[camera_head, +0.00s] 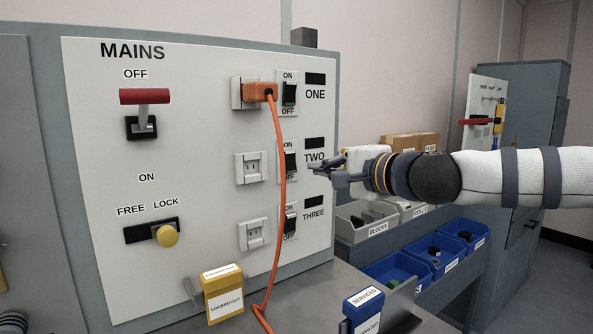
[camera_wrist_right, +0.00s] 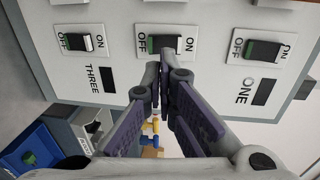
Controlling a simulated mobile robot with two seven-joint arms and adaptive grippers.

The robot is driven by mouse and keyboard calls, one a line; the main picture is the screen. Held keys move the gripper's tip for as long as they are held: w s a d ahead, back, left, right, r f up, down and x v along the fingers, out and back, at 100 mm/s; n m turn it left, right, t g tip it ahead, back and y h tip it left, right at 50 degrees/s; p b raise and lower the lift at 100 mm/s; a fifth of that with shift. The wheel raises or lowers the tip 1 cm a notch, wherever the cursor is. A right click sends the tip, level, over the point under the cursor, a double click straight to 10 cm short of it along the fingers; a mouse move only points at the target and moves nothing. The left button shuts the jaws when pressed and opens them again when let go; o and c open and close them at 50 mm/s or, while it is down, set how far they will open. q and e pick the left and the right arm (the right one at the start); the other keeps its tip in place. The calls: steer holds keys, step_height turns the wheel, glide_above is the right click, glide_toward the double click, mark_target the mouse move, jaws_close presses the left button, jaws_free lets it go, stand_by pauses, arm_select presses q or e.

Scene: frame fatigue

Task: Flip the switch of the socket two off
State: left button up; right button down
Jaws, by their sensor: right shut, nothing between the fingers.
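The switch of socket two (camera_head: 290,163) is a dark rocker with a green part, on the white panel beside the TWO label, ON above and OFF below. In the right wrist view this switch (camera_wrist_right: 164,44) shows green on its OFF side, like switch one (camera_wrist_right: 262,50). My right gripper (camera_head: 318,169) is shut and empty, just right of switch two, apparently short of the panel. In the wrist view its fingertips (camera_wrist_right: 160,78) are just below that switch. My left gripper does not show.
The red MAINS lever (camera_head: 145,97) is at the upper left. A yellow LOCKED OUT box (camera_head: 222,296) and blue bins (camera_head: 405,270) stand below.

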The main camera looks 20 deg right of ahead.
mark_target(290, 166)
steer(key=b+x, duration=0.1)
steer(key=x, duration=0.7)
steer(key=shift+f, duration=0.2)
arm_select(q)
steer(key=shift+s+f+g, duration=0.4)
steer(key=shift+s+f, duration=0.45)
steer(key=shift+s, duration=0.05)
arm_select(e)
steer(key=shift+w+a+r, duration=0.1)
steer(key=shift+w+r, duration=0.05)
steer(key=shift+w, duration=0.25)
